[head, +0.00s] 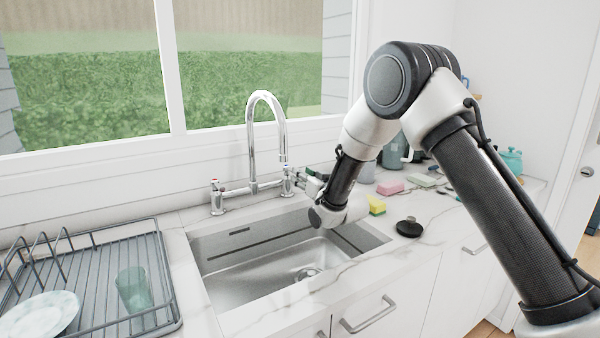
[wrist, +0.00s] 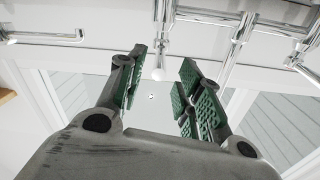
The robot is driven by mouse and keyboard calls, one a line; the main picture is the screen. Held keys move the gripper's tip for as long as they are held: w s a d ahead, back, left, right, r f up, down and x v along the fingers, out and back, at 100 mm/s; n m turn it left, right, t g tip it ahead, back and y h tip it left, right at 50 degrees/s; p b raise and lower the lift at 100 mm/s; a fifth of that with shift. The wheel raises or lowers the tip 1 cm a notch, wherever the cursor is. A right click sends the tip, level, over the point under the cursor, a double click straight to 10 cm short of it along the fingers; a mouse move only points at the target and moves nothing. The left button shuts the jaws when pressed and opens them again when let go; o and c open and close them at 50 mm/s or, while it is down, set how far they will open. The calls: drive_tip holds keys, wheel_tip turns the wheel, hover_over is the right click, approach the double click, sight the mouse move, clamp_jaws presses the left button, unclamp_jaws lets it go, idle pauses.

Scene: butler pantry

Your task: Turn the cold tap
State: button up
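The chrome bridge faucet (head: 252,150) stands behind the sink, with a left tap (head: 216,198) and a right tap (head: 287,182). Hot or cold marks are too small to read. My gripper (head: 312,180) is beside the right tap, just to its right, partly hidden behind my wrist. In the wrist view my gripper (wrist: 165,68) is open, with green pads on its fingers. A chrome stem with a white rounded end (wrist: 160,74) shows between the fingers. I cannot tell whether any finger touches it.
The steel sink (head: 235,283) lies below my wrist. A dish rack (head: 95,270) with a plate and glass is at left. A yellow sponge (head: 376,205), black stopper (head: 409,227) and pink sponge (head: 390,187) lie at right. The window (head: 90,90) is behind the faucet.

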drive_tip(key=shift+x, duration=2.25)
clamp_jaws()
